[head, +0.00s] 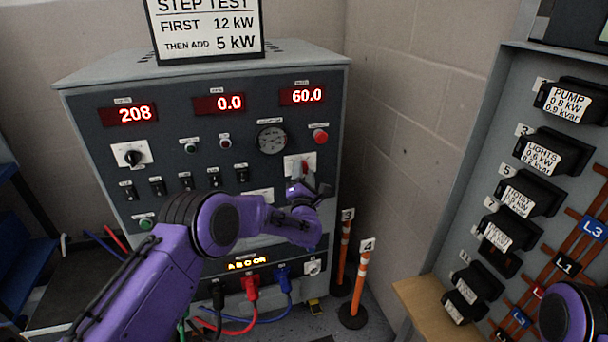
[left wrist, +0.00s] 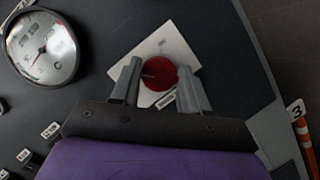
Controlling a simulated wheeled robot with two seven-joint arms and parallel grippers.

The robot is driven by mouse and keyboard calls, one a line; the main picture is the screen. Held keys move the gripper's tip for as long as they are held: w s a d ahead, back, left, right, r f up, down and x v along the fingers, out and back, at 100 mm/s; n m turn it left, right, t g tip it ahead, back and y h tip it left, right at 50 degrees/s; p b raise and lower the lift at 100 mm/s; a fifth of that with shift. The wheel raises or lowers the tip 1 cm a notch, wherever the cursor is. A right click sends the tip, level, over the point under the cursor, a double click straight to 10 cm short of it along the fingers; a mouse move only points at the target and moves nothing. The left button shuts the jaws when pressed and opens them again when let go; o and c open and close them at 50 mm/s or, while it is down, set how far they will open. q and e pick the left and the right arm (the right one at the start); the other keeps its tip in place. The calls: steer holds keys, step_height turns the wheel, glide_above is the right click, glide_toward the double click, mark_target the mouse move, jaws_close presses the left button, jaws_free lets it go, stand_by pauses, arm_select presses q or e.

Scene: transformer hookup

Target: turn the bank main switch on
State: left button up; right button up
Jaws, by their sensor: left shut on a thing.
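The bank main switch is a red rotary knob (left wrist: 158,73) on a white square plate (left wrist: 178,42), near the panel's right edge in the left wrist view. In the head view its white plate (head: 291,166) shows on the grey load bank, below the red stop button. My left gripper (left wrist: 159,80) has one finger on each side of the red knob and is shut on it. In the head view my left gripper (head: 308,188) and wrist cover part of the switch. My right gripper is out of view; only a purple part of my right arm shows at lower right.
The load bank (head: 100,92) shows readouts 208, 0.0 and 60.0. A round gauge (head: 272,140) and a red stop button (head: 320,136) sit above the switch. Orange posts (head: 362,285) stand right of the bank. A breaker panel (head: 480,150) is at far right.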

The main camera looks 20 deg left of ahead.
arm_select(q)
steer(key=m+h, duration=0.1)
steer(key=m, duration=0.1)
steer(key=m+g, duration=0.1)
steer(key=m, duration=0.2)
steer(key=shift+r+h, duration=0.1)
steer(key=shift+h, duration=0.3)
steer(key=m+p, duration=0.1)
steer(key=m, duration=0.1)
steer(key=m+g+h+p, duration=0.1)
steer(key=m, duration=0.1)
steer(key=shift+r+m+g, duration=0.15)
steer(key=shift+m+g, duration=0.15)
steer(key=m+g+p, duration=0.1)
steer(key=m+p, duration=0.1)
steer(key=m, duration=0.1)
steer(key=shift+r, duration=0.1)
steer(key=m+g+p, duration=0.1)
steer(key=m+p, duration=0.1)
steer(key=p, duration=0.1)
steer(key=shift+m+g+y, duration=0.4)
steer(key=shift+m+p, duration=0.3)
steer(key=shift+m, duration=0.1)
steer(key=shift+f+g, duration=0.2)
steer(key=shift+g, duration=0.1)
steer(key=o, duration=1.1)
steer(key=shift+c, duration=0.2)
